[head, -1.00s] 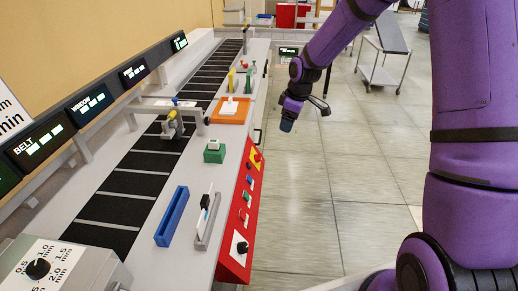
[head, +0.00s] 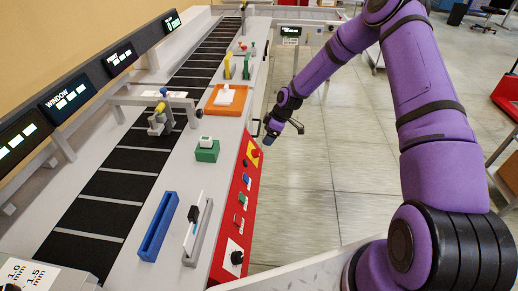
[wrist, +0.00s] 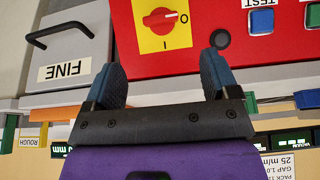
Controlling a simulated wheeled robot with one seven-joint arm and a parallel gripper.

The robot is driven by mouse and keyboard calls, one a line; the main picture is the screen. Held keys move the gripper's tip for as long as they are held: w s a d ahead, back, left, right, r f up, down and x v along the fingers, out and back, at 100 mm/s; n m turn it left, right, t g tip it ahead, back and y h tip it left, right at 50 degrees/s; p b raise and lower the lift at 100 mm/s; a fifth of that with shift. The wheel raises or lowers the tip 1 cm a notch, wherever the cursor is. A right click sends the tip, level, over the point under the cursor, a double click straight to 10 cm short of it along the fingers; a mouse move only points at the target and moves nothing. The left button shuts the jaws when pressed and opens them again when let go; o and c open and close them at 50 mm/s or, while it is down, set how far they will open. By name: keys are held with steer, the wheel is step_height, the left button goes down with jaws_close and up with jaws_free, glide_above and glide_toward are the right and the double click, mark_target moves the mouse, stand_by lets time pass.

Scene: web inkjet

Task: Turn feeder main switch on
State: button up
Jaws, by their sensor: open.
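A red rotary switch knob (wrist: 160,20) sits on a yellow plate (wrist: 152,44) on the red panel. In the wrist view, its white mark points right, toward a round mark at the plate's edge; an "I" shows below the knob. In the head view the yellow plate (head: 254,150) is at the far end of the red panel (head: 232,225). My gripper (wrist: 160,78) is open and empty, its two dark blue fingers apart, facing the panel just below the plate in the wrist view. In the head view my gripper (head: 271,130) is beside the panel's far end, apparently not touching the knob.
A blue TEST button (wrist: 262,21) and a round black button (wrist: 220,39) lie right of the plate. A grey drawer marked FINE (wrist: 68,60) with a black handle is at left. An orange tray (head: 228,100) and a green block (head: 207,151) stand on the bench.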

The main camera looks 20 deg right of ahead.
mark_target(259, 151)
steer(key=x, duration=1)
steer(key=c, duration=0.9)
